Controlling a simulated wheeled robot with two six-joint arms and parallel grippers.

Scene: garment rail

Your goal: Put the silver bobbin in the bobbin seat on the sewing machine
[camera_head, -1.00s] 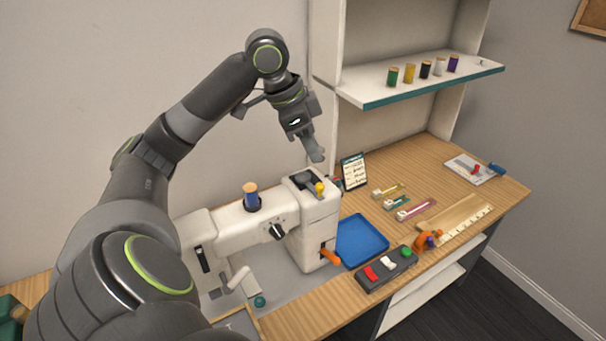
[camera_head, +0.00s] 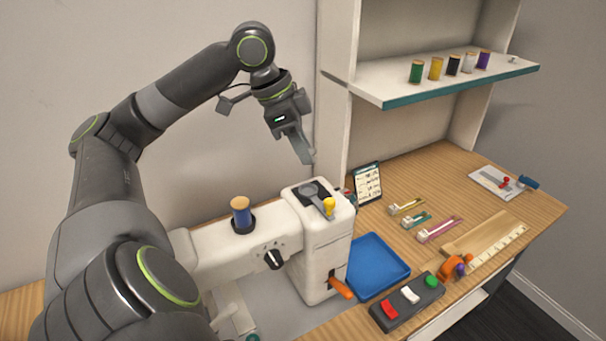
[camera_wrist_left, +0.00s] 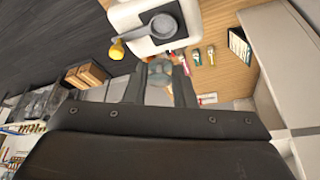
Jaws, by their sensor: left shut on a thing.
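The white sewing machine (camera_head: 323,248) stands on the table below my left gripper. On its top is a dark plate with a round grey part (camera_head: 310,190), which looks like the bobbin seat; a lever with a yellow knob (camera_head: 328,206) lies beside it. The round part also shows in the left wrist view (camera_wrist_left: 163,27). My left gripper (camera_head: 308,161) points down above the machine head, apart from it. It is shut on a small greyish round thing (camera_wrist_left: 160,72), seen between the fingers in the wrist view, which looks like the silver bobbin. My right gripper is out of view.
A blue spool (camera_head: 241,213) stands on the machine arm. A blue tray (camera_head: 378,266), a button box (camera_head: 408,301) and an upright card (camera_head: 367,184) are to the right. A shelf (camera_head: 450,82) with several thread spools hangs behind.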

